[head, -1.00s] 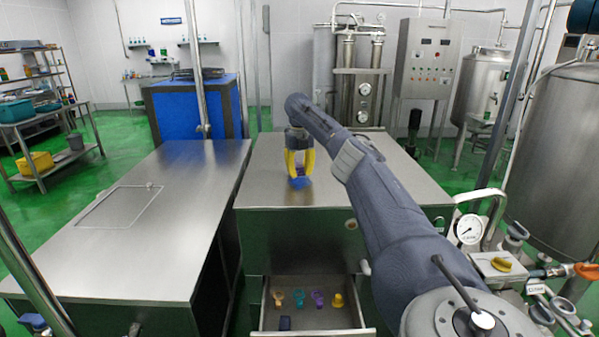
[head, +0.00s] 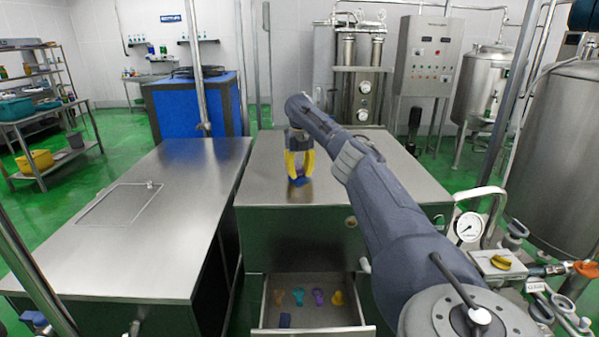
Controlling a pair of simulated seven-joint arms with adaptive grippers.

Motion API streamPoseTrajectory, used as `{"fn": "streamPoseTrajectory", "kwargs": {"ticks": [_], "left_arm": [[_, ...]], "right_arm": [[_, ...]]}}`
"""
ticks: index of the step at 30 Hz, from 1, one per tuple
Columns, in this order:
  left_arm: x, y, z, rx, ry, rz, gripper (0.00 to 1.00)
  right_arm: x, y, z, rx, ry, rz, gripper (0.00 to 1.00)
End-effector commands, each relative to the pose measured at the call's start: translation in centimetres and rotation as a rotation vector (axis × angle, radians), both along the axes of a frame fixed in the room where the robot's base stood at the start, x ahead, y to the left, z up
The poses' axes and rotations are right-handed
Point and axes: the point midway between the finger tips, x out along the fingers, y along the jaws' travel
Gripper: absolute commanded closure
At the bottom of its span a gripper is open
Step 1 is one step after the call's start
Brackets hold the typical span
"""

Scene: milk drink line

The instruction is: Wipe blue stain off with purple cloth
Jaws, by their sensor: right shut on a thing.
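My right gripper (head: 300,175) points down over the steel cabinet top (head: 350,170), its yellow fingers closed around a small purple cloth. The cloth (head: 300,173) shows only as a small dark purple bit between the fingers; most of it is hidden. A blue patch (head: 302,182) lies right at the fingertips on the steel surface. It looks like the blue stain, but I cannot tell exactly where cloth ends and stain begins. My left gripper is out of view.
A bare steel table (head: 160,215) stands to the left across a narrow gap. The cabinet top around my gripper is clear.

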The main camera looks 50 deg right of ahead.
Motion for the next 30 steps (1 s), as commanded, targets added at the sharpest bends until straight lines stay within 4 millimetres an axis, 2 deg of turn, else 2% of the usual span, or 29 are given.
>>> {"fn": "streamPoseTrajectory", "kwargs": {"ticks": [18, 30], "left_arm": [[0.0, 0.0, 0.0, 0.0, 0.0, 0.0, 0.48], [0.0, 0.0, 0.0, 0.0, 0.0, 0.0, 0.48]], "right_arm": [[-0.1, 0.1, -0.8, -0.001, 0.0, 0.0, 0.98], [-2.0, 2.2, -0.9, -0.002, 0.001, 0.001, 0.98]]}}
